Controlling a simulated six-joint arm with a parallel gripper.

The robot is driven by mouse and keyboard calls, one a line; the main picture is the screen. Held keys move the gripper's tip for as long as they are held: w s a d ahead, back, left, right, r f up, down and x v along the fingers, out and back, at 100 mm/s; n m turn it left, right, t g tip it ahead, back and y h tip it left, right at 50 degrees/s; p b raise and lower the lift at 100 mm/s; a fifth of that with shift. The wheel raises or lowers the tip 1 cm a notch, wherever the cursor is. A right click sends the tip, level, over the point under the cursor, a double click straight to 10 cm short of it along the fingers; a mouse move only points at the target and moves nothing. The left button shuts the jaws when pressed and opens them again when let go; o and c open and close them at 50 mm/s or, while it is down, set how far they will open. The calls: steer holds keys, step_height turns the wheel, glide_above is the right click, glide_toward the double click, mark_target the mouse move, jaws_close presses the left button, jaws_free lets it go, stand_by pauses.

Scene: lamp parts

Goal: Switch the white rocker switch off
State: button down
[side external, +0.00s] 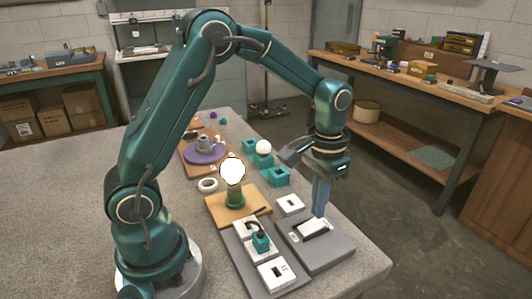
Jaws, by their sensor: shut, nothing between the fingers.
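The white rocker switch (315,229) sits on a grey base plate (328,256) near the front right of the table. My gripper (319,213) points straight down over it, with its blue fingers shut and empty. The fingertips are at the rocker's far edge and seem to touch it, but I cannot tell for certain. The tips hide a small part of the switch. Which way the rocker is tilted is too small to tell. A lamp with a bright, glowing white bulb (232,171) stands on a wooden board (255,203) to the left.
A white plate with a slot (290,205) lies just behind the switch. A grey panel with a teal knob (261,242) is to the left. Teal blocks (274,177), a white ball (264,147), a white ring (208,185) and a purple disc (205,153) stand farther back.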

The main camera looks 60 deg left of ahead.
steer(key=shift+f, duration=1.25)
stand_by(0.5)
steer(key=shift+r, duration=3.55)
step_height(320, 180, up, 6)
steer(key=f+t, duration=0.1)
steer(key=t, duration=0.1)
glide_above(316, 223)
steer(key=s, duration=0.2)
steer(key=s+r+t, duration=0.2)
steer(key=s+r, duration=0.2)
steer(key=s, duration=0.1)
steer(key=s+d+f+t, duration=0.1)
steer(key=s+f, duration=0.2)
steer(key=s, duration=0.4)
steer(key=shift+s+f+t, duration=0.15)
steer(key=shift+f+t, duration=0.15)
steer(key=shift+f, duration=0.1)
